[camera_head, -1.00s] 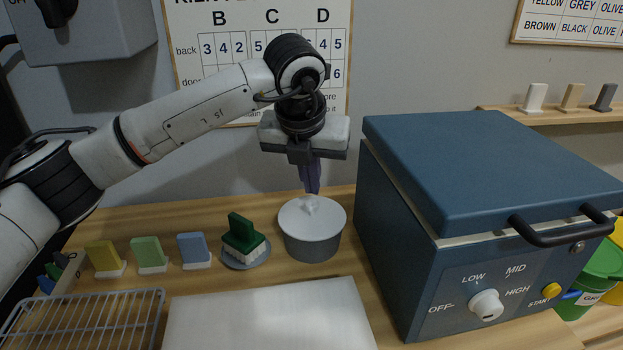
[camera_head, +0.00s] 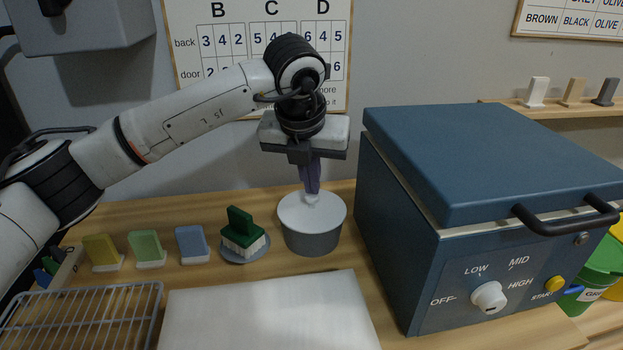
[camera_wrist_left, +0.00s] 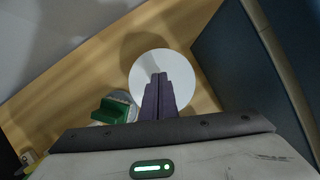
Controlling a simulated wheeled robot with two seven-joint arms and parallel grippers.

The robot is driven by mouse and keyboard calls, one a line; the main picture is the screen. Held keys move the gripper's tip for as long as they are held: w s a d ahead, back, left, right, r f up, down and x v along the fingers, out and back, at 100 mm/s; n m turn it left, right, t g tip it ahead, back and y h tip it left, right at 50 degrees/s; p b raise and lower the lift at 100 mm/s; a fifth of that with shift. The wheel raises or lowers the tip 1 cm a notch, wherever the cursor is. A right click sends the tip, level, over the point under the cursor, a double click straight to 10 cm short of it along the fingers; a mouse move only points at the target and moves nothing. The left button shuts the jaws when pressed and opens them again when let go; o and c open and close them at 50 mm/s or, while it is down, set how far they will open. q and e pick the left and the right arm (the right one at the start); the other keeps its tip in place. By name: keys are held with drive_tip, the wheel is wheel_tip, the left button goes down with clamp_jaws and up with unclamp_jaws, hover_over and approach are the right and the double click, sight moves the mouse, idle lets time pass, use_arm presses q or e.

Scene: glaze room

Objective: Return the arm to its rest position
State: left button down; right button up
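My left gripper (camera_head: 311,190) points straight down over a round grey pot (camera_head: 312,242) with a pale lid (camera_head: 292,216). Its purple fingertips are at the small white knob (camera_head: 311,201) on the lid. The left wrist view shows the two fingers (camera_wrist_left: 159,78) side by side, with hardly any gap, above the lid (camera_wrist_left: 182,70). I cannot see the knob between them there. The lid sits flat on the pot. My left arm reaches in from the left at chart height. My right gripper is not in view.
A blue kiln (camera_head: 395,255) with a closed lid stands close right of the pot. A dark green block (camera_head: 240,222) on a grey disc is just left of it, then blue (camera_head: 192,243), light green and yellow tiles. A white board (camera_head: 270,318) and wire rack (camera_head: 85,315) lie in front.

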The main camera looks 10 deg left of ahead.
use_arm(q)
wheel_tip(320, 180, up, 7)
drive_tip(key=p, duration=0.3)
drive_tip(key=shift+p, duration=0.3)
idle(0.4)
drive_tip(key=shift+f, duration=0.1)
